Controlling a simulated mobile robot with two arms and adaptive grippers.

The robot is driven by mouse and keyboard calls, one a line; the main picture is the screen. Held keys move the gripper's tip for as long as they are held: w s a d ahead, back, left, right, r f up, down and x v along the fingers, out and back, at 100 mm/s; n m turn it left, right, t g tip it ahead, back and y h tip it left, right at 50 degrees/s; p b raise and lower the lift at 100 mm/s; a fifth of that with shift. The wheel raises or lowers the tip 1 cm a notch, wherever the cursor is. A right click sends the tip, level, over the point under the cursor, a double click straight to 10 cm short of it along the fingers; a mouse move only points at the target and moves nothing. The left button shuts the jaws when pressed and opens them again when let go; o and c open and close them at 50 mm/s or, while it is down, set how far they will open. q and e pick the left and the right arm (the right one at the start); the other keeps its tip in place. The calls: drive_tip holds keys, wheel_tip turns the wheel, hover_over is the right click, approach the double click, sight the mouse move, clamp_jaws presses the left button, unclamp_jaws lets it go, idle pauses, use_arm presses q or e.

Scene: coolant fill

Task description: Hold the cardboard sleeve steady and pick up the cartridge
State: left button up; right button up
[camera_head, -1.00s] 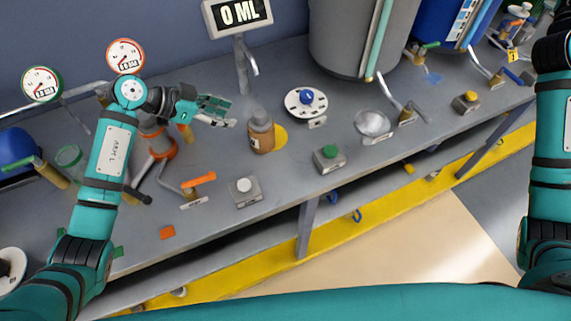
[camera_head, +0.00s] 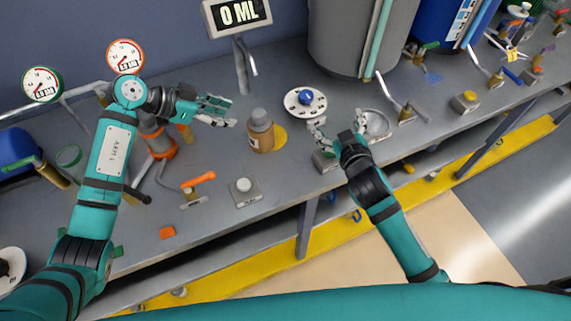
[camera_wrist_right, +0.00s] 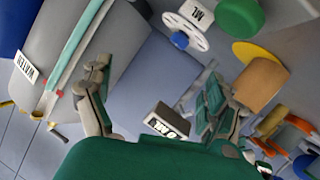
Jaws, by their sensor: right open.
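A brown-orange sleeve-like container (camera_head: 260,138) with a grey upper part (camera_head: 260,117) stands upright on the bench, beside a yellow disc. It also shows in the right wrist view (camera_wrist_right: 262,85). I cannot tell the cardboard sleeve and cartridge apart with certainty. My left gripper (camera_head: 222,111) is open and empty, a little left of the container and apart from it.
A white dial with a blue knob (camera_head: 305,100) lies behind my right gripper. A white-button box (camera_head: 244,192) and an orange-handled valve (camera_head: 199,181) stand in front. A 0 ML display (camera_head: 238,14) and grey tank (camera_head: 350,40) are behind.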

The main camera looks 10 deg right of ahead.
sight(261, 135)
drive_tip(key=s+a+f+m+g+y, duration=0.1)
drive_tip(key=s+a+f+y, duration=0.1)
drive_tip(key=s+a, duration=0.35)
drive_tip(key=s+a+f+g+y, duration=0.1)
drive_tip(key=s+a+y, duration=0.15)
drive_tip(key=a, duration=0.55)
drive_tip(key=shift+h, duration=0.45)
drive_tip(key=x, duration=1.7)
drive_tip(key=shift+w+a+f, duration=0.1)
drive_tip(key=shift+a+f, duration=0.05)
drive_tip(key=c, duration=1.2)
drive_tip(key=shift+c, duration=0.2)
